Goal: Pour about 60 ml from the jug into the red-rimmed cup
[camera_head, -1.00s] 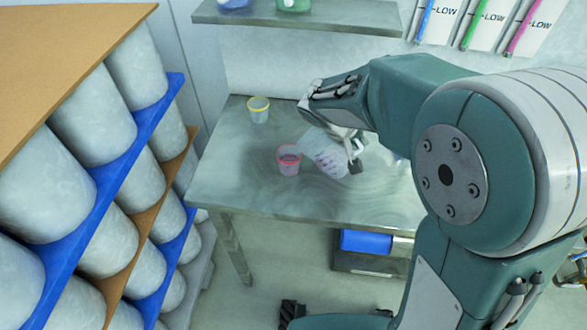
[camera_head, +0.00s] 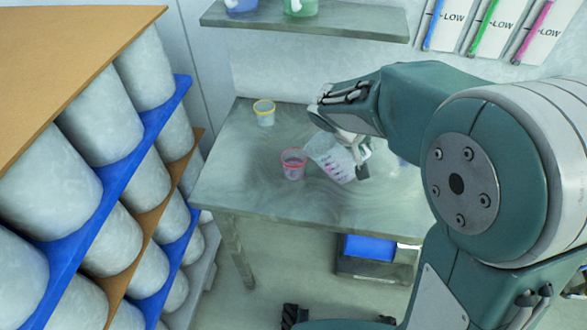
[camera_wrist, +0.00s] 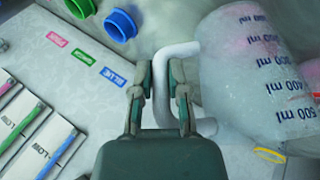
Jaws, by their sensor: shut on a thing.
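The clear jug (camera_head: 333,160) is above the steel table, tilted with its mouth toward the left. It has dark volume marks, and its body fills the right of the wrist view (camera_wrist: 250,70). The red-rimmed cup (camera_head: 293,165) stands upright on the table just left of the jug's mouth, with a pinkish inside. The jug's mouth is close to the cup rim; I cannot make out a stream. My gripper (camera_wrist: 160,88) is shut on the jug's white handle (camera_wrist: 190,90). In the head view the arm partly hides the fingers.
A yellow-rimmed cup (camera_head: 264,113) stands farther back on the table (camera_head: 235,180). A shelf (camera_head: 310,20) with blue and green containers is above. Racked white drums (camera_head: 80,115) fill the left. A blue bin (camera_head: 369,247) is under the table. The table's front is clear.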

